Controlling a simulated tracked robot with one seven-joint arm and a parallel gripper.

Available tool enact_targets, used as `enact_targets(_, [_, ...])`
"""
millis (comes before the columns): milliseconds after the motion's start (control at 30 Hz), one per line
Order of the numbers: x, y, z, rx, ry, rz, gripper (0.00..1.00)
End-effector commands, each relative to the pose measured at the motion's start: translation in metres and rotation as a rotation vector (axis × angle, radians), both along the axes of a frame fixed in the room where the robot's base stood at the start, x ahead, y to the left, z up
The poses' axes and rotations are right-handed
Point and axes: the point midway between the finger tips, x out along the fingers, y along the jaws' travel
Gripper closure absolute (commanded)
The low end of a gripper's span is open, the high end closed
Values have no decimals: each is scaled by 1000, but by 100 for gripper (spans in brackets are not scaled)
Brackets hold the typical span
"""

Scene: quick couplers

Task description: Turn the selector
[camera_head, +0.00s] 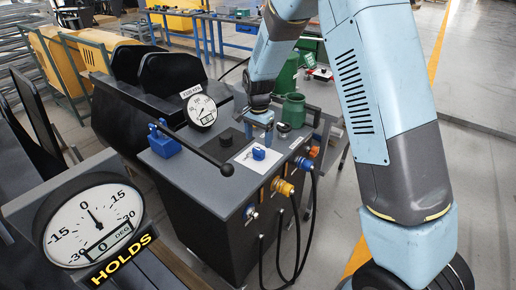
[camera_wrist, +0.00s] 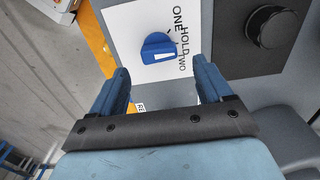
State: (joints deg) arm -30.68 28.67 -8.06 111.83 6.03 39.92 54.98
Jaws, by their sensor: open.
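The selector is a blue knob (camera_wrist: 158,48) with a white mark, on a white plate (camera_wrist: 130,22) lettered ONE, HOLD and TWO. The mark faces the lettered side; I cannot tell exactly which word it points at. In the head view the knob (camera_head: 259,153) sits on the top of a grey console (camera_head: 205,178). My gripper (camera_wrist: 161,68) is open and empty, its two blue fingers spread to either side of the knob's line and apart from it. In the head view my gripper (camera_head: 263,122) is above and just behind the knob.
A black round knob (camera_wrist: 272,27) stands beside the plate. A black lever (camera_head: 190,148) crosses the console left of the selector. A round gauge (camera_head: 201,110), a blue block (camera_head: 164,140) and a green container (camera_head: 293,110) stand nearby.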

Motion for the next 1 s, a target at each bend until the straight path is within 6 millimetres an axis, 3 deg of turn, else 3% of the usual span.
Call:
enact_targets(100, [0,0,-21,-1,3,-1,21])
enact_targets(300, [0,0,-43,0,1,0,21])
enact_targets(733, [0,0,-51,0,0,0,21])
enact_targets(1000, [0,0,-51,0,0,0,45])
